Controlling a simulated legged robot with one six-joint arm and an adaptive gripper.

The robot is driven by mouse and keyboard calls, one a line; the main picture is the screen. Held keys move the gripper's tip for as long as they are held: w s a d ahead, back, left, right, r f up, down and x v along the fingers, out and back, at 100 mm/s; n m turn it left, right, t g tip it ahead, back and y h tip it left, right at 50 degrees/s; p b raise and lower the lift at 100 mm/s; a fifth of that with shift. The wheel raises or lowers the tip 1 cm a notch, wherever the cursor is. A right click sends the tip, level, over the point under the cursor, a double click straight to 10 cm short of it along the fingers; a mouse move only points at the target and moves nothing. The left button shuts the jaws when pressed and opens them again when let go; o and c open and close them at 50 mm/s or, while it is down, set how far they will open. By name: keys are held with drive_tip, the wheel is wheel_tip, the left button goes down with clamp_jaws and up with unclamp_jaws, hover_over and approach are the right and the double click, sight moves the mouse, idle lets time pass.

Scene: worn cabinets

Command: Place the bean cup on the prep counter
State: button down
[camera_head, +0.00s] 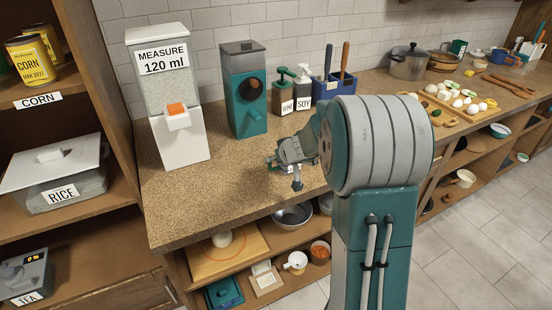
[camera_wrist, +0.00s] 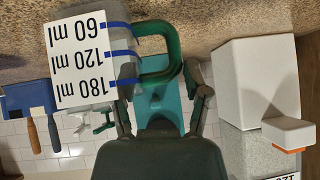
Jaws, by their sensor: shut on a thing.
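A cup with a white label marked 60, 120 and 180 ml (camera_wrist: 88,65), blue bands and a green handle shows in the wrist view, which is upside down. I take it for the bean cup; its contents are hidden. My gripper (camera_wrist: 158,82) is shut on the green handle, with a finger on each side. In the head view my gripper (camera_head: 283,163) is over the front part of the speckled prep counter (camera_head: 200,205), and the cup is mostly hidden by my arm. I cannot tell whether its base touches the counter.
A white "MEASURE 120 ml" dispenser (camera_head: 183,137) and a teal dispenser (camera_head: 247,110) stand at the back left. Sauce bottles (camera_head: 303,90) and a blue utensil holder (camera_head: 335,87) stand right of them. Bare counter lies in front. A shelf with a rice bin (camera_head: 60,175) is at left.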

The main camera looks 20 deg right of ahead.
drive_tip(key=shift+d+f, duration=0.15)
drive_tip(key=shift+c, duration=0.4)
unclamp_jaws()
drive_tip(key=shift+d, duration=0.2)
